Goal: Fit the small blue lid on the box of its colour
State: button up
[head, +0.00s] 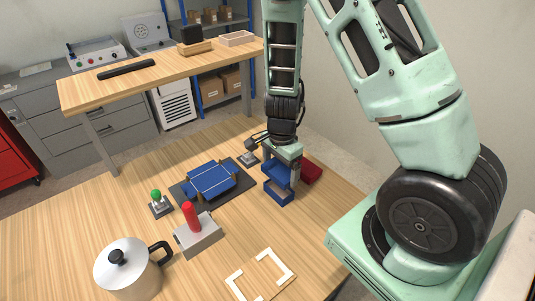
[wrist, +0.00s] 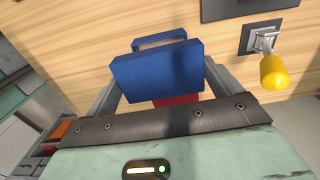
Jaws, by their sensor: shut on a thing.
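My gripper (head: 281,168) points down at the right part of the table, shut on the small blue lid (head: 273,173). The lid also fills the middle of the wrist view (wrist: 158,76), between the two fingers. A small open blue box (head: 278,195) stands just below the lid in the head view. Its rim shows past the lid in the wrist view (wrist: 160,39). The lid looks apart from the box and above it, but the exact gap is hard to tell. A red box (head: 311,174) stands just right of my gripper, partly hidden by it.
A larger blue piece (head: 212,181) lies on a dark mat left of the box. A yellow-knobbed lever (wrist: 274,70) stands close by.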

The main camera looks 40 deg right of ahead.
jog(key=shift+w+f, duration=0.1)
jog(key=shift+f+b, duration=2.05)
jog(key=shift+b, duration=0.05)
jog(key=shift+f+b, duration=1.3)
jog(key=shift+f, duration=0.25)
jog(key=o, duration=0.7)
notch_tip(320, 180, up, 18)
jog(key=p, duration=0.4)
jog(key=shift+f, duration=0.2)
jog(key=shift+a, duration=0.1)
